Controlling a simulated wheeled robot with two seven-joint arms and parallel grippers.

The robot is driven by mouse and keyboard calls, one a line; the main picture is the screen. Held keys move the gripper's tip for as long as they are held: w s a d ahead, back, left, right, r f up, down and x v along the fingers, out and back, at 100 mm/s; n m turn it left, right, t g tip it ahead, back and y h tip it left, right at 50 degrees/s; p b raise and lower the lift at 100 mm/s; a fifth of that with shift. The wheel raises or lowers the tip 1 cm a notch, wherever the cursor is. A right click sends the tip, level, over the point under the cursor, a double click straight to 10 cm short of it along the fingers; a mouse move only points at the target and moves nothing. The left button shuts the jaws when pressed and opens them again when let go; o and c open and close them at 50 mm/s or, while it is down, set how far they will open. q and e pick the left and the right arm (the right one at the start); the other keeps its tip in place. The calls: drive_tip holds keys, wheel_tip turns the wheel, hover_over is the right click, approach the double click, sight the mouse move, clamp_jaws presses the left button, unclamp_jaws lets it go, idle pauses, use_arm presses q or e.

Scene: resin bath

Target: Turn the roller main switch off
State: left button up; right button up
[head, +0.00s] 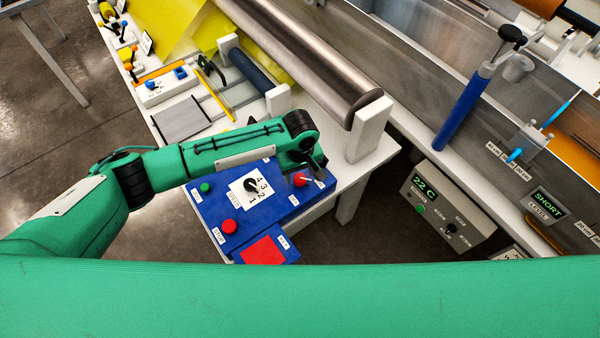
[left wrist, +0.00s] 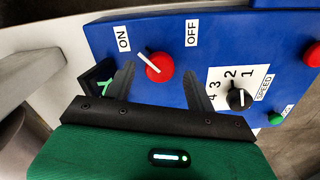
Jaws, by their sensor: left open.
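The roller main switch is a red round knob (left wrist: 158,68) with a white pointer on a blue control panel (left wrist: 110,32). In the left wrist view the pointer slants up and left, toward the ON label (left wrist: 124,38); the OFF label (left wrist: 192,34) is on the right. My left gripper (left wrist: 157,74) is open, with one dark finger on each side of the knob's near side; contact cannot be told. In the head view the gripper (head: 313,168) is over the panel's right end, beside the red knob (head: 300,180). My right gripper is not in view.
The panel also bears a black speed knob (head: 251,185), a green button (head: 205,187) and a red button (head: 229,226). A red square (head: 262,251) lies at its near edge. A white post (head: 368,132) under a large metal roller (head: 300,55) stands just beyond the gripper.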

use_arm(q)
drive_tip(key=shift+f, duration=0.85)
drive_tip(key=shift+c, duration=0.4)
drive_tip(key=c, duration=0.9)
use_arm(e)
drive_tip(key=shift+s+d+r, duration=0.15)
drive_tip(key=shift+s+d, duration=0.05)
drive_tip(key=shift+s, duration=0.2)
